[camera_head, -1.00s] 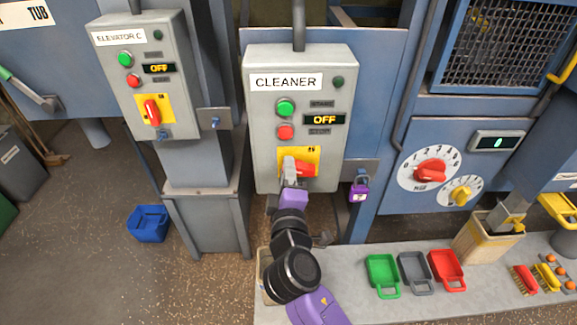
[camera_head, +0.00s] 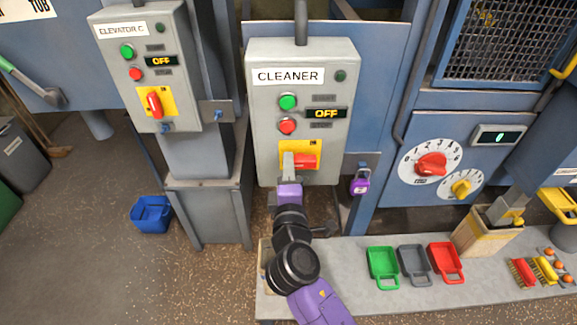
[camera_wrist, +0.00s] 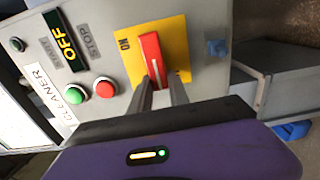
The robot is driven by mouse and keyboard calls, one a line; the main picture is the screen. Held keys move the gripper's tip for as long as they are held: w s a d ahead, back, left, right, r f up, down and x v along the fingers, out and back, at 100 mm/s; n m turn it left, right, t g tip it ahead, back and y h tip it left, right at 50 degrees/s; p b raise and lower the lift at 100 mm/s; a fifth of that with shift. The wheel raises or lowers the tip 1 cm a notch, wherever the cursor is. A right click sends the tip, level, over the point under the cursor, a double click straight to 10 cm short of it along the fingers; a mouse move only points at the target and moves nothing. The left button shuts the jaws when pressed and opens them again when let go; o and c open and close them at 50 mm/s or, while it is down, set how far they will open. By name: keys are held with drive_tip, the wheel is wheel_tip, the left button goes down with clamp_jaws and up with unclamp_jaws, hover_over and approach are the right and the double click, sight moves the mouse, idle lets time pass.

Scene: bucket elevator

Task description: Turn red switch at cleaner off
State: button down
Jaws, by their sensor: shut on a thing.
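The grey CLEANER box (camera_head: 259,130) has a display (camera_head: 326,113) reading OFF, with a green button (camera_head: 288,102) and a red button (camera_head: 286,126). Its red switch (camera_head: 306,161) sits on a yellow plate (camera_head: 303,146) low on the box, and its handle lies about level. In the wrist view, the red switch handle (camera_wrist: 151,57) stands out from the yellow plate (camera_wrist: 176,35), with ON lettering at one edge. My gripper (camera_head: 288,163) is at the handle's left part. In the wrist view, my gripper fingers (camera_wrist: 161,86) are shut on the handle's near end, which they partly hide.
The ELEVATOR C box (camera_head: 187,104) stands at left with its own upright red switch (camera_head: 154,104). A purple padlock (camera_head: 360,184) hangs right of the CLEANER box. Below right is a bench (camera_head: 380,302) with coloured scoops. A blue bin (camera_head: 151,214) is on the floor.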

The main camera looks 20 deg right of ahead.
drive_tip(key=c, duration=1.2)
unclamp_jaws()
drive_tip(key=shift+c, duration=0.2)
drive_tip(key=b+v, duration=0.1)
drive_tip(key=v, duration=0.7)
drive_tip(key=shift+b, duration=0.35)
drive_tip(key=shift+w, duration=0.1)
